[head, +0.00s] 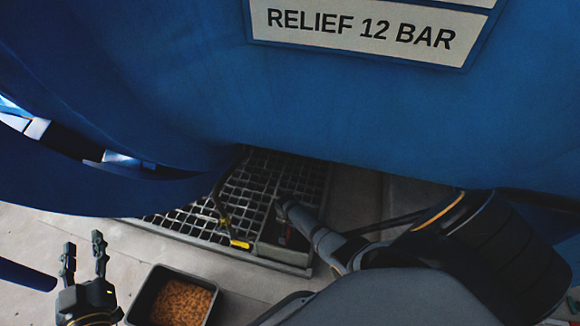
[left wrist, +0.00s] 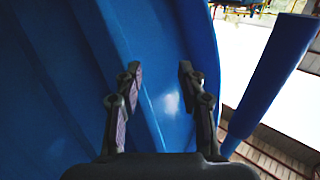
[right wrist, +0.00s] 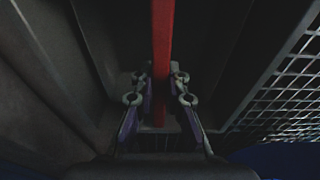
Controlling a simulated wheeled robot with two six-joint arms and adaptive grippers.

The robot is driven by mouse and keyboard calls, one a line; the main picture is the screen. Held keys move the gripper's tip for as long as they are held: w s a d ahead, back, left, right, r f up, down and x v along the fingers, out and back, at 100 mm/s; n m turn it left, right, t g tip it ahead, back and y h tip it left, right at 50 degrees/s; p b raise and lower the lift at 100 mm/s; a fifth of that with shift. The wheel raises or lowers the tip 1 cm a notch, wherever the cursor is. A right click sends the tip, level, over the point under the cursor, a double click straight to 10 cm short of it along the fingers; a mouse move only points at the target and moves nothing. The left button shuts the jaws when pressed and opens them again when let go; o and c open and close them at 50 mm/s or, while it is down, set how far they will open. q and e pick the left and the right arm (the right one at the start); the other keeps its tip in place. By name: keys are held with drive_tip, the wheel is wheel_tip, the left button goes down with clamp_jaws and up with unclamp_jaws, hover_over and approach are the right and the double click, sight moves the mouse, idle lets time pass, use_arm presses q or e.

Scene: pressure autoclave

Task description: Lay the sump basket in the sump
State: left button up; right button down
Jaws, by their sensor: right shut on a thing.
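My right gripper (head: 285,212) reaches down into the sump (head: 283,258), a rectangular opening in the floor grating below the blue vessel. In the right wrist view the right gripper (right wrist: 160,88) is shut on a red bar (right wrist: 161,45), which looks like the handle of the sump basket. The basket's body is dark or hidden there, and I cannot tell whether it touches the sump floor. Grey walls stand close on the left. My left gripper (head: 83,257) is open and empty, well to the left; its spread fingers show in the left wrist view (left wrist: 157,80).
The floor grating (head: 190,222) lies left of the sump. A hose or rod with a yellow end (head: 240,244) hangs over it. A dark bin of orange-brown pellets (head: 152,282) stands on the floor in front. The blue vessel (head: 330,110) hangs low overhead.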

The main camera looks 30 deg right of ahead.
use_arm(q)
drive_tip(key=shift+w+r+t, duration=0.15)
drive_tip(key=shift+r+t, duration=0.25)
drive_tip(key=shift+r, duration=0.45)
drive_tip(key=shift+r, duration=0.35)
use_arm(e)
drive_tip(key=shift+f, duration=0.1)
use_arm(q)
drive_tip(key=shift+r+t, duration=0.3)
drive_tip(key=shift+r, duration=0.35)
use_arm(e)
drive_tip(key=shift+f, duration=0.1)
use_arm(q)
drive_tip(key=shift+r, duration=0.1)
drive_tip(key=shift+r+t+b, duration=0.35)
drive_tip(key=shift+r+t, duration=0.45)
drive_tip(key=shift+r, duration=0.35)
use_arm(e)
drive_tip(key=shift+f, duration=0.15)
use_arm(q)
drive_tip(key=shift+r, duration=0.35)
drive_tip(key=shift+r+t, duration=0.4)
drive_tip(key=shift+r, duration=0.2)
use_arm(e)
drive_tip(key=shift+f, duration=0.15)
